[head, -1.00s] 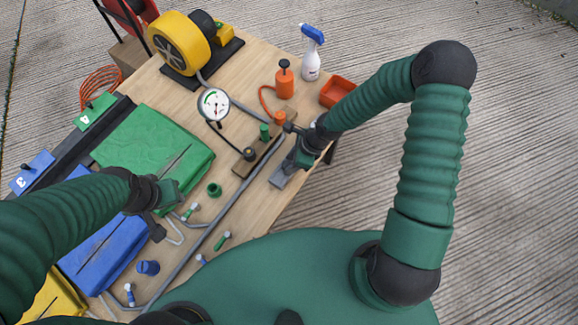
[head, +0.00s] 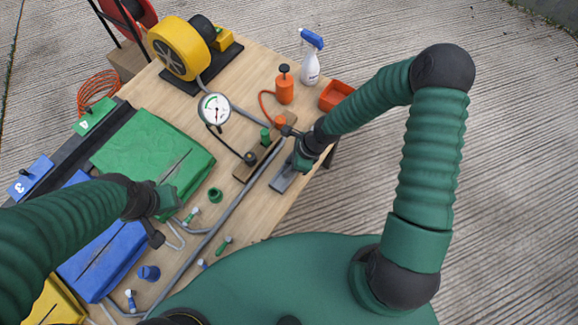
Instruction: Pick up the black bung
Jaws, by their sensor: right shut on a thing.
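My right gripper (head: 303,161) is at the table's right edge, low over the far end of a narrow grey plate (head: 283,178). Its jaws are shut on a small dark thing, which I take to be the black bung; the fingers and wrist hide nearly all of it. My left gripper (head: 168,200) hangs over the green and blue bags, and its jaw gap is not clear.
A wooden block (head: 242,172) with black, green and orange fittings stands just left of the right gripper. A green cap (head: 215,195) stands nearer.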

